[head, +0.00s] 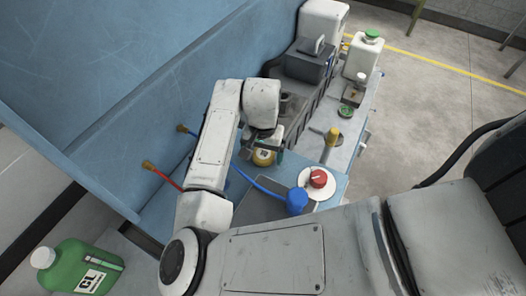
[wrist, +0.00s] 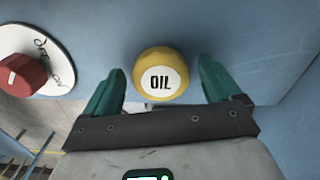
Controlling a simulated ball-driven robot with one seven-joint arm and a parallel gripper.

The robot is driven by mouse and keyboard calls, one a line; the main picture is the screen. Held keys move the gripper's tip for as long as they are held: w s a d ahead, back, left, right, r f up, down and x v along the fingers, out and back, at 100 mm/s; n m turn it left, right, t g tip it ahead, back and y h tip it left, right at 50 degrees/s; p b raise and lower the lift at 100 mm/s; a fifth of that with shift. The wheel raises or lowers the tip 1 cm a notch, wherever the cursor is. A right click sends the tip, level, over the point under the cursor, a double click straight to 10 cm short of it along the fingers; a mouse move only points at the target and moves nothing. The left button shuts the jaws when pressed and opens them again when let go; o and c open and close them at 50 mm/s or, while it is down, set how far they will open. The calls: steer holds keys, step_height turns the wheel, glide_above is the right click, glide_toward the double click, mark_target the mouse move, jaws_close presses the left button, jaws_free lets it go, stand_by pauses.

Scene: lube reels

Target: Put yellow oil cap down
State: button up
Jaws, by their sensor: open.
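The yellow oil cap (wrist: 160,74) is round, with a white "OIL" label facing the wrist camera. It appears against the blue panel (wrist: 190,25). My gripper (wrist: 159,67) has its two green fingers spread on either side of the cap, with a gap visible on each side. In the head view the cap (head: 263,157) shows below the end of my arm, partly covered by my gripper (head: 268,149). I cannot tell exactly how the cap's underside, hidden from the wrist camera, is seated.
A red on/off knob (head: 318,178) on a white dial sits right of the cap in the head view. A blue fitting (head: 297,201) and a yellow-topped post (head: 332,136) stand close by. A green jug (head: 76,266) is at lower left.

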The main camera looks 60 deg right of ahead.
mark_target(263, 155)
steer(key=shift+r, duration=0.1)
step_height(263, 155, up, 12)
steer(key=b, duration=0.1)
stand_by(0.4)
stand_by(0.6)
